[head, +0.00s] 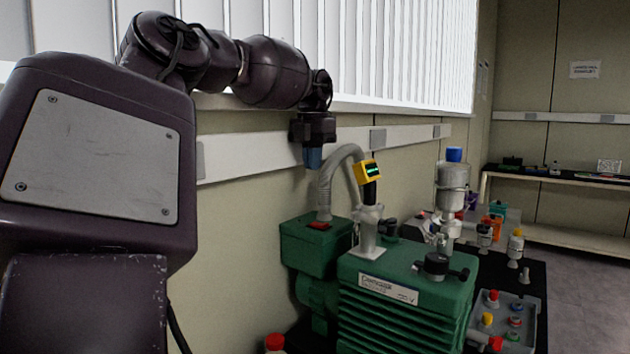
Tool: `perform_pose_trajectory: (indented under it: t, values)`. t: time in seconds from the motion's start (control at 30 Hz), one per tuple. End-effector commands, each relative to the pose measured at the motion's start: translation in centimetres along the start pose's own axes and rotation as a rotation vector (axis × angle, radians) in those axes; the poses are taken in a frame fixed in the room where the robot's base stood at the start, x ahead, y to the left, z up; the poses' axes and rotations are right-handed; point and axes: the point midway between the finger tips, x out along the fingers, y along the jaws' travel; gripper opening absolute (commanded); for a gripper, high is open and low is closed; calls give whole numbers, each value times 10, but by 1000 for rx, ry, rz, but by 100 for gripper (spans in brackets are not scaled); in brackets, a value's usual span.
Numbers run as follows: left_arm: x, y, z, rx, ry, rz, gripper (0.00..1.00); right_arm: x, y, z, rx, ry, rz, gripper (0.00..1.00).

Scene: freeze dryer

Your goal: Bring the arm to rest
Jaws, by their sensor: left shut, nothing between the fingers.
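My left arm comes in from the left at the top of the head view and bends down at the wrist. My left gripper (313,158) points down in front of the wall, above the left part of the green freeze dryer (400,309). Its bluish fingers are together, with nothing seen between them. It is apart from the machine and just left of the grey curved hose (326,187). My right gripper is not in view.
A yellow gauge (369,171) with a lit display stands on the machine, close right of the gripper. A blue-capped clear vessel (452,187) stands farther right. Several small capped bottles and a grey tray (526,308) are on the dark bench. Window blinds are behind the arm.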

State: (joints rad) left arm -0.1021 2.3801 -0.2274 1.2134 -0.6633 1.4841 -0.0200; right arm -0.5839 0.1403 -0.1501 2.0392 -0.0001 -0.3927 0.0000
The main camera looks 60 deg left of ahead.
Motion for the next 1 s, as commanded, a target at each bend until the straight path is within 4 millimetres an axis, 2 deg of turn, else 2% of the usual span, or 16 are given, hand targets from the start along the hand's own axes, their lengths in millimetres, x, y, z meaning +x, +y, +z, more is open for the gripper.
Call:
perform_pose_trajectory:
  t: [0.23, 1.0]
  values:
    - [-14, 2, 0, 1, 1, 0, 0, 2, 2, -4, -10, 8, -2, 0]
    - [-14, 2, 0, 1, 0, 0, 0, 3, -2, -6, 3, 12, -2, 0]
